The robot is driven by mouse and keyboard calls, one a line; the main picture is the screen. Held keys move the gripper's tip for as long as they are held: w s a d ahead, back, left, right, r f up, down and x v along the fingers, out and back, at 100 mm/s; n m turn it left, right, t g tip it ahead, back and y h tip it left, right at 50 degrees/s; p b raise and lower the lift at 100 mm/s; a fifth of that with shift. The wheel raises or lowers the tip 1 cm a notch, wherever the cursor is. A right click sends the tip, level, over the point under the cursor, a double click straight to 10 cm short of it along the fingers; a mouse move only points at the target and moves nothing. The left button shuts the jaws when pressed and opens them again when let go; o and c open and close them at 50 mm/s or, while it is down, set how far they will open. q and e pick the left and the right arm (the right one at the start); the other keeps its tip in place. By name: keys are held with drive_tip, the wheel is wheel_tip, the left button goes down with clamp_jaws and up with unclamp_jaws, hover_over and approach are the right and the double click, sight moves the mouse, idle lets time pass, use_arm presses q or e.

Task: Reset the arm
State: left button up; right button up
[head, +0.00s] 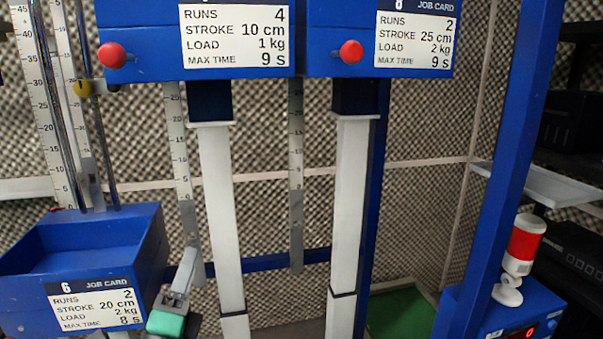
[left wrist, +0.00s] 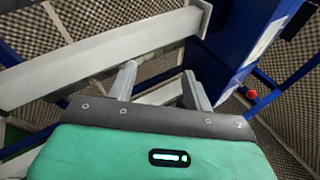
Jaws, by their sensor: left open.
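My left gripper (head: 184,274) shows low in the head view, grey fingers pointing up from a green body, just right of the lower blue box. In the left wrist view its two grey fingers (left wrist: 159,88) stand apart with nothing between them; the gripper is open and empty. The green casing with a lit display fills the bottom of that view. My right gripper is not in view.
A blue box (head: 125,243) marked 6 is close left of the gripper. White posts (head: 222,210) hang under two upper blue boxes with red knobs (head: 351,52). A scale strip (head: 180,150) runs down behind the gripper. A red-white beacon (head: 523,245) stands at right.

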use_arm(q)
drive_tip(key=s+a+f+n+g+y, duration=0.3)
drive_tip(key=f+n+g, duration=0.3)
drive_tip(key=f, duration=0.5)
drive_tip(key=s+a+f+n+g+y, duration=0.2)
drive_tip(key=a+f+n+g, duration=0.1)
drive_tip(key=f+n, duration=0.65)
drive_tip(key=s+d+f+n+g+h, duration=0.2)
drive_tip(key=s+f+n+g, duration=0.4)
drive_tip(key=s+f+g, duration=0.9)
drive_tip(key=s+f+t, duration=0.2)
drive_tip(key=f, duration=1.4)
drive_tip(key=s+f+t, duration=0.1)
drive_tip(key=s+f, duration=0.2)
drive_tip(key=f, duration=1.3)
drive_tip(key=s+a+f, duration=0.1)
drive_tip(key=s+f, duration=0.8)
drive_tip(key=f, duration=0.1)
drive_tip(key=s+a+f+g, duration=0.1)
drive_tip(key=s+a+f, duration=0.1)
drive_tip(key=s+f, duration=0.8)
drive_tip(key=shift+s+a+f, duration=0.25)
drive_tip(key=shift+a+f, duration=0.05)
drive_tip(key=shift+f, duration=0.35)
drive_tip(key=c, duration=0.3)
drive_tip(key=shift+s, duration=0.15)
